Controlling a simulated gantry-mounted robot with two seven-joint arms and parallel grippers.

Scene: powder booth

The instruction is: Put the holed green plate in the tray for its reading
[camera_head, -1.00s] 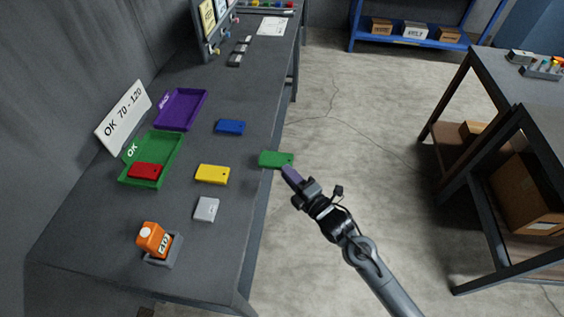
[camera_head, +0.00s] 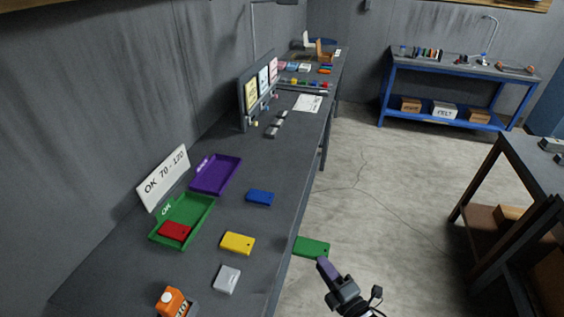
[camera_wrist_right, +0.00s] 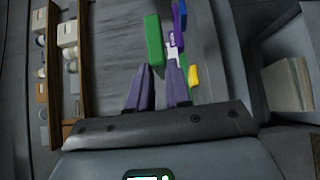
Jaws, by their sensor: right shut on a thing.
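My right gripper (camera_head: 323,264) is shut on the green plate (camera_head: 311,247), gripping its near end and holding it beside the bench's right edge. The plate also shows beyond the fingers in the right wrist view (camera_wrist_right: 153,40). The green tray (camera_head: 196,222), marked OK, holds a red plate (camera_head: 174,231). The purple tray (camera_head: 217,176), with a label on its rim, is empty and stands behind it. A white sign (camera_head: 164,178) reading OK 70 - 120 leans at the wall. An orange gauge (camera_head: 171,300) is at the bottom edge; its number is unclear. My left gripper is out of view.
On the bench (camera_head: 130,260) lie a yellow plate (camera_head: 237,243), a blue plate (camera_head: 260,197) and a light grey block (camera_head: 227,279). A board with coloured cards (camera_head: 258,92) stands farther back. A dark table (camera_head: 530,190) is at right, with open floor between.

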